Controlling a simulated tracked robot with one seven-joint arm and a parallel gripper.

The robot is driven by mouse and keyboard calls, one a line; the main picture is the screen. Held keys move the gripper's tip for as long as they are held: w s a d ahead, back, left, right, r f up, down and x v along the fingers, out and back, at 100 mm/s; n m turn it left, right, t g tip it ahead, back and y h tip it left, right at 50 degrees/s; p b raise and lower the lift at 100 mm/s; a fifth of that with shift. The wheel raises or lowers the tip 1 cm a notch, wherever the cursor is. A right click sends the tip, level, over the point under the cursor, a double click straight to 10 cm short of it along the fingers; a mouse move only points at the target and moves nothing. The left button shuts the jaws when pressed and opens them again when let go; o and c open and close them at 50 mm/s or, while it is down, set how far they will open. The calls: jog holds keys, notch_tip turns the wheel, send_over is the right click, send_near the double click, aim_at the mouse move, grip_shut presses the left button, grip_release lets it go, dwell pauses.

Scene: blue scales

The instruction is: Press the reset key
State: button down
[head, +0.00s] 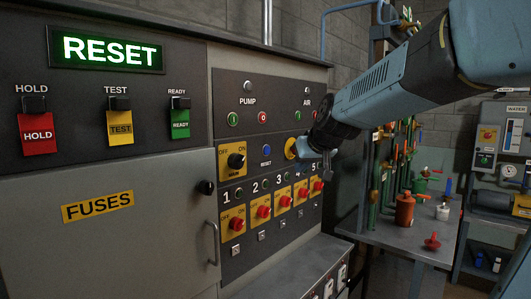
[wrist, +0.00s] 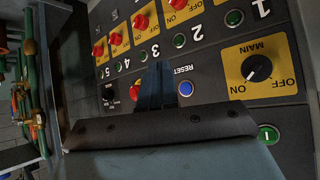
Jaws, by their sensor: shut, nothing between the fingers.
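The reset key is a round blue button (head: 266,149) labelled RESET on the dark upper panel, right of the MAIN switch in the head view. It also shows in the wrist view (wrist: 185,88), just right of my fingers. My gripper (head: 328,168) is at the right of the panel in the head view, to the right of the blue button. In the wrist view its dark fingers (wrist: 157,68) are together and empty, overlapping the panel beside the button. I cannot tell how far the fingertips are from the panel.
A black MAIN switch (head: 236,160) on a yellow plate sits left of the button. A row of red switches (head: 263,211) runs below. A lit green RESET sign (head: 108,50) is at upper left. A workbench (head: 398,238) with fittings stands at the right.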

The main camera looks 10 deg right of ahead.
aim_at(267, 150)
jog(key=w+d+r+t, duration=0.1)
jog(key=w, duration=0.6)
jog(key=shift+d+r, duration=0.2)
jog(key=shift+d, duration=0.05)
jog(key=w+a, duration=0.5)
jog(key=w, duration=0.2)
jog(key=shift+a, duration=0.15)
jog(key=shift+w+a, duration=0.1)
dwell(2.0)
jog(key=shift+w+a, duration=0.1)
jog(key=shift+w, duration=0.1)
